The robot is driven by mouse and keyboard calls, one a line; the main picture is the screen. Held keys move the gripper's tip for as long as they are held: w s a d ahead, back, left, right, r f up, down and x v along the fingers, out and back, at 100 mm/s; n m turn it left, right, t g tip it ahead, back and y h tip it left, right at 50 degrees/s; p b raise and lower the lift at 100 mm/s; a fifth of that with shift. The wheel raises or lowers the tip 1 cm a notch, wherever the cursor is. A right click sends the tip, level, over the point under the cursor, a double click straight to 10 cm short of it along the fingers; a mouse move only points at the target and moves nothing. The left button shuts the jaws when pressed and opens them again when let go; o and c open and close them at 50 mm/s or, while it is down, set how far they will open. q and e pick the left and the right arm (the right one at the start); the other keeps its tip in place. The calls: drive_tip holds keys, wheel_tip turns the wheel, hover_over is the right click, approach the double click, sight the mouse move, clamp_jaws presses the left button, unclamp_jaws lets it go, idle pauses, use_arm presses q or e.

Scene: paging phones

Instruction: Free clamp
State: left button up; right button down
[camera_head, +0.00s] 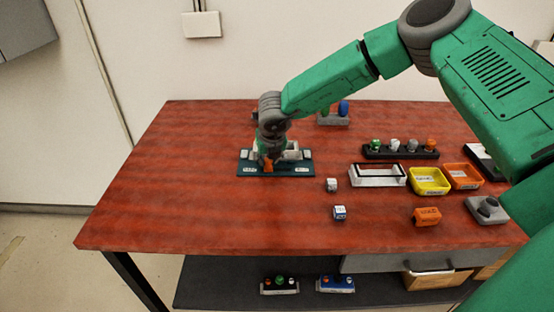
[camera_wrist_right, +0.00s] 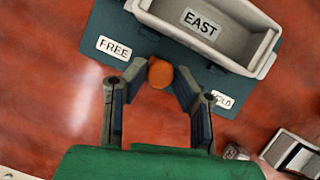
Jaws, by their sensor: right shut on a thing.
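The clamp is a dark teal plate (camera_head: 305,168) at the back left of the table, with a FREE label (camera_wrist_right: 113,47) on its left and a partly hidden HOLD label (camera_wrist_right: 222,100) on its right. An orange knob (camera_wrist_right: 160,73) sits between the labels; it also shows in the head view (camera_head: 266,163). My right gripper (camera_wrist_right: 157,80) is shut on the knob, one finger on each side. A grey tray marked EAST (camera_wrist_right: 199,24) sits on the plate behind the knob. My left gripper is not in view.
Right of the plate are small labelled blocks (camera_head: 331,185) (camera_head: 340,213), a white frame (camera_head: 378,181), a yellow bin (camera_head: 429,188), an orange bin (camera_head: 463,183) and a black rack with several coloured knobs (camera_head: 400,153). The table's left and front left are clear.

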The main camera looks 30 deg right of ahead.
drive_tip(key=c, duration=1.4)
unclamp_jaws()
drive_tip(key=shift+a, duration=0.15)
drive_tip(key=shift+o, duration=0.4)
drive_tip(key=shift+w, duration=0.15)
drive_tip(key=shift+a, duration=0.1)
drive_tip(key=shift+r, duration=0.3)
drive_tip(key=v, duration=1.1)
